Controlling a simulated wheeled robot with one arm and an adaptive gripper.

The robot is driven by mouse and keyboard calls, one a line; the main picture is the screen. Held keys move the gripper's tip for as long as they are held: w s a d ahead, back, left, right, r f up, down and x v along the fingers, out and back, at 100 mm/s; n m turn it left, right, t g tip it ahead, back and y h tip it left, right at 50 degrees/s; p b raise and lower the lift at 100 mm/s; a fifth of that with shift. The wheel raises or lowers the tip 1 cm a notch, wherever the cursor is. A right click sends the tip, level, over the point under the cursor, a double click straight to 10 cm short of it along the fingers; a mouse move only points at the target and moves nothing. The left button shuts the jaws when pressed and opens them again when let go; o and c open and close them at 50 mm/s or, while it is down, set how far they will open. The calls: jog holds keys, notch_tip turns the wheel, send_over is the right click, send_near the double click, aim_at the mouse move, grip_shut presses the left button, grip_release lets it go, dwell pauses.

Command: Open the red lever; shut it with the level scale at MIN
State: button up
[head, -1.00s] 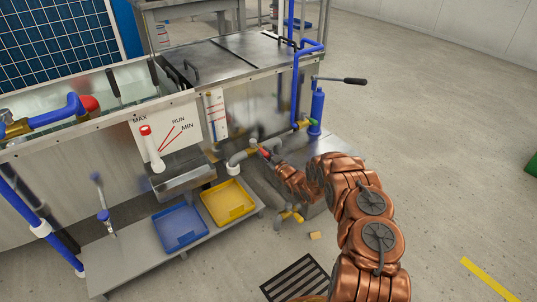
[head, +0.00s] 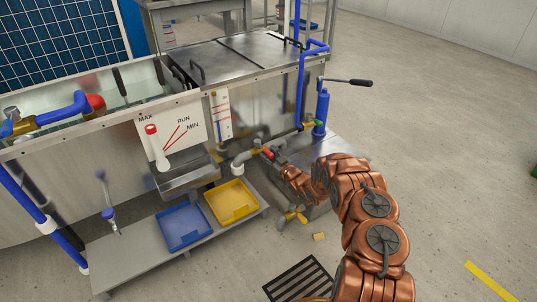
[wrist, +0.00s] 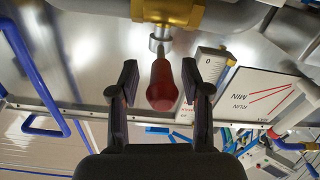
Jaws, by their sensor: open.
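The red lever (wrist: 163,86) sits on a brass valve (wrist: 170,12) and points toward my gripper in the wrist view. My gripper (wrist: 155,78) is open, with one finger on each side of the lever. Gaps show on both sides, so the fingers do not appear to touch it. In the head view the red lever (head: 268,153) is a small red spot at the end of my arm, partly hidden. The level scale (head: 220,114) is a narrow upright gauge on the tank front; its level is too small to read. A 0 mark shows on the scale (wrist: 213,62) in the wrist view.
A white panel (head: 190,112) marked MAX, RUN and MIN carries a red-and-white handle (head: 155,145). Blue (head: 183,228) and yellow (head: 232,202) trays lie on a low shelf. A blue pump with a black handle (head: 347,82) stands right. Open floor lies right.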

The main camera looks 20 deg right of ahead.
jog(key=v, duration=1.1)
jog(key=shift+s, duration=0.35)
